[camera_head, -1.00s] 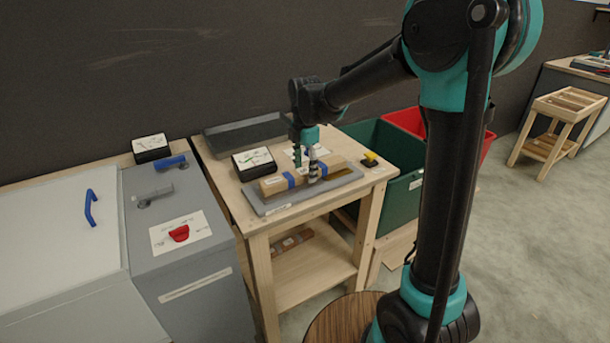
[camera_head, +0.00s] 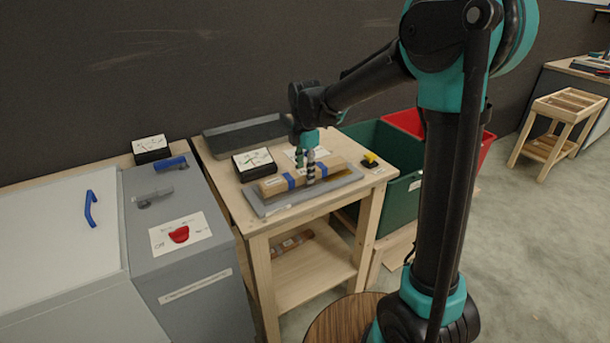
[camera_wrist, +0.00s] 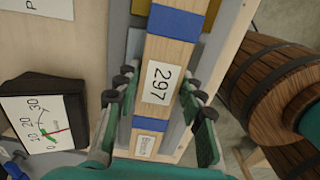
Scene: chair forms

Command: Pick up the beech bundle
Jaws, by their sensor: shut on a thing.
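The beech bundle (camera_head: 272,187) is a long pale wood bundle with blue bands. It lies over a grey tray (camera_head: 335,185) on the wooden table. In the wrist view the bundle (camera_wrist: 172,52) runs between my fingers and bears a white label reading 297. My gripper (camera_head: 306,176) points down over the bundle's middle in the head view. In the wrist view my gripper (camera_wrist: 158,112) has one finger along each side of the bundle and is shut on it. Whether the bundle's underside is clear of the tray cannot be told.
A dial gauge (camera_head: 254,162) stands behind the bundle. A yellow-and-black item (camera_head: 370,159) sits at the table's right. Green (camera_head: 400,160) and red (camera_head: 405,121) bins stand to the right. A wooden barrel (camera_wrist: 275,85) is close by. Another bundle (camera_head: 292,243) lies on the lower shelf.

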